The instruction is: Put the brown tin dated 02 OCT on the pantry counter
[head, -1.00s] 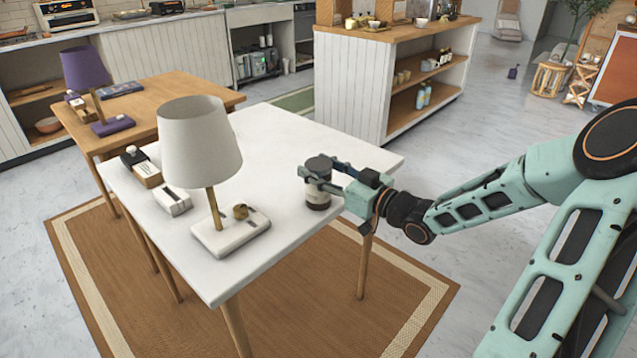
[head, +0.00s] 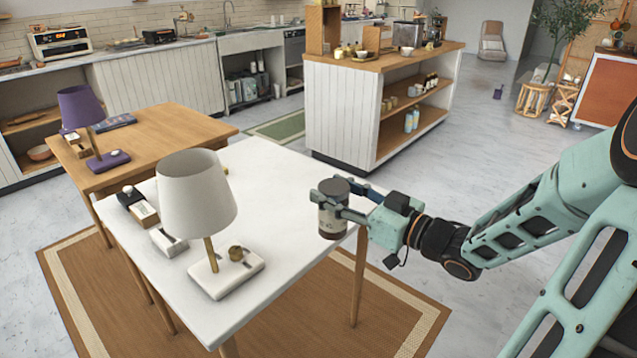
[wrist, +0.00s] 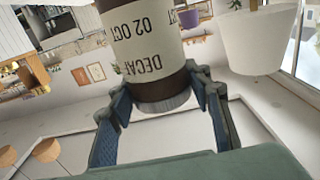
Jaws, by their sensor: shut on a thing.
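The brown tin (head: 333,222) has a dark lid and a pale label. In the wrist view the tin (wrist: 150,50) shows upside down, its label reading "DECAF" and "02 OCT". My gripper (head: 343,206) is shut on the tin, one finger on each side, and holds it upright near the right edge of the white table (head: 270,190). The tin appears raised above the tabletop. I cannot tell for sure which of the surfaces in view is the pantry counter.
A white lamp (head: 197,195) and small boxes (head: 145,212) stand on the white table's left part. A wooden table with a purple lamp (head: 82,108) is behind. A wood-topped shelf island (head: 345,110) stands beyond, with jars and cups on top. Open floor (head: 490,130) lies right of it.

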